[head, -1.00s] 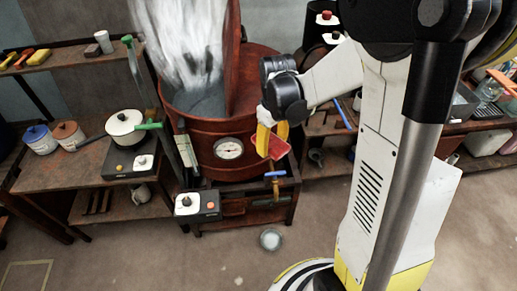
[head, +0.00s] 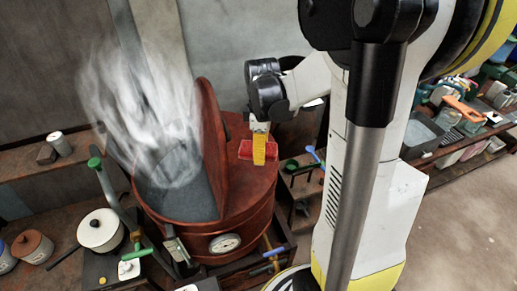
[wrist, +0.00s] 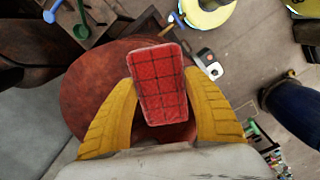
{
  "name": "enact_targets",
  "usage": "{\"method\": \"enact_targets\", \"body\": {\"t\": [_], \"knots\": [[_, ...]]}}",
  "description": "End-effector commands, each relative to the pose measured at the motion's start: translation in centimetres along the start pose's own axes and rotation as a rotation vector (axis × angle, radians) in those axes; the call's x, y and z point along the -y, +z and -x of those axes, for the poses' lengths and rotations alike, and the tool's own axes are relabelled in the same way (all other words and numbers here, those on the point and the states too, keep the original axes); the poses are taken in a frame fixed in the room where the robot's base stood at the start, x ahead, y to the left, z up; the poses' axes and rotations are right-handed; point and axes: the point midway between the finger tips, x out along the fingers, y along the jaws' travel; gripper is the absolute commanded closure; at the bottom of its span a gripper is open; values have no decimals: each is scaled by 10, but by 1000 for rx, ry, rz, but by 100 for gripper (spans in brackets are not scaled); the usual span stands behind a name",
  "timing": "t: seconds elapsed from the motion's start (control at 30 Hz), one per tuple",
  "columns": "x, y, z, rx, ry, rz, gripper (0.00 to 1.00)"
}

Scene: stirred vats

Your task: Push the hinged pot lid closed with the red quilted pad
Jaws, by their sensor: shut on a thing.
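The big red-brown pot (head: 245,220) stands on a low stand, steaming from its open left half. Its hinged lid (head: 213,145) stands upright across the middle of the top. My gripper (head: 259,150) is just right of the lid, above the fixed right half of the top. Its yellow fingers are shut on the red quilted pad (head: 245,150). In the wrist view the pad (wrist: 160,85) sits between the two fingers, with the red-brown top beneath it. The pad appears close to the lid, but I cannot tell whether they touch.
Steam (head: 150,130) rises over the opening. A green-knobbed lever (head: 95,164) stands left of the pot, and a dial gauge (head: 225,243) is on its front. A white lidded pot (head: 100,231) is at the left. Shelves with goods line the right.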

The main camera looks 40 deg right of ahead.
Motion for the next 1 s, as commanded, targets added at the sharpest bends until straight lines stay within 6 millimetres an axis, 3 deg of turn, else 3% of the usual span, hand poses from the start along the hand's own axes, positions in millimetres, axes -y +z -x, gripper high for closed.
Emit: {"method": "enact_targets", "body": {"t": [0.67, 1.0], "knots": [[13, -25, -68, 0, 0, 0, 64], [25, -47, -66, 0, 0, 0, 64]]}}
